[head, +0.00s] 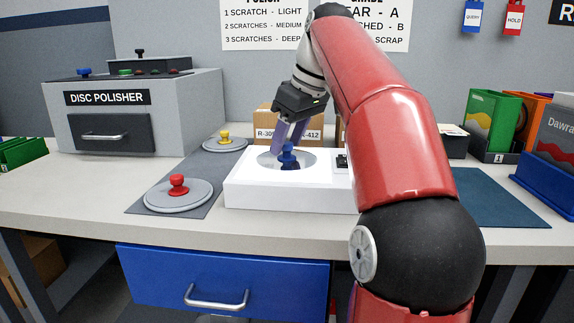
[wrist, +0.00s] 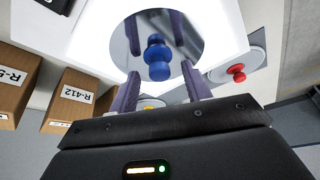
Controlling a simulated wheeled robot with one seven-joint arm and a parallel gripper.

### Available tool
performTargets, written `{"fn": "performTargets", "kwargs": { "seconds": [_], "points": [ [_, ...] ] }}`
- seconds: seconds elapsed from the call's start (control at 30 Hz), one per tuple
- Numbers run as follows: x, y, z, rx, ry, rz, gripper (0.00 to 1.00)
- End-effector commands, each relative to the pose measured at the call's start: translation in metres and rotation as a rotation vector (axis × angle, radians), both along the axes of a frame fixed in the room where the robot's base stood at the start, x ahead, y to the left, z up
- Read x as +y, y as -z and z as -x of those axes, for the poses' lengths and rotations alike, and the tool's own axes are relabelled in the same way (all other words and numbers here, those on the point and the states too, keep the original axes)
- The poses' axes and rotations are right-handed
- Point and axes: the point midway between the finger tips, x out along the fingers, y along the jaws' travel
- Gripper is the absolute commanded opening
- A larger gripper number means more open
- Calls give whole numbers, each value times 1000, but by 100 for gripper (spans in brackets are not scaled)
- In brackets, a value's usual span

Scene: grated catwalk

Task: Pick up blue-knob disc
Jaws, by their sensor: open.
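The blue-knob disc has a blue knob (head: 288,156) and a shiny, mirror-like plate (head: 268,160). In the wrist view the blue knob (wrist: 158,68) shows between and slightly beyond the two purple fingertips (wrist: 161,68). The plate mirrors the fingers and knob.
A red-knob disc (head: 178,192) and a yellow-knob disc (head: 224,143) lie on a grey mat left of the box. The disc polisher (head: 120,125) stands at back left. Cardboard boxes (head: 275,122) stand behind the white box. A teal mat (head: 490,200) on the right is mostly bare.

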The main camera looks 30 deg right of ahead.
Motion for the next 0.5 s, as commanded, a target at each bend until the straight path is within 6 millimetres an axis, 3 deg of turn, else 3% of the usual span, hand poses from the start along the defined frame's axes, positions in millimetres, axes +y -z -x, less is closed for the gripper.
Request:
{"fn": "performTargets", "kwargs": {
  "seconds": [0.23, 0.5],
  "points": [
    [0, 2, -1, 0, 1, 0, 48],
    [0, 2, -1, 0, 1, 0, 14]
  ]
}}
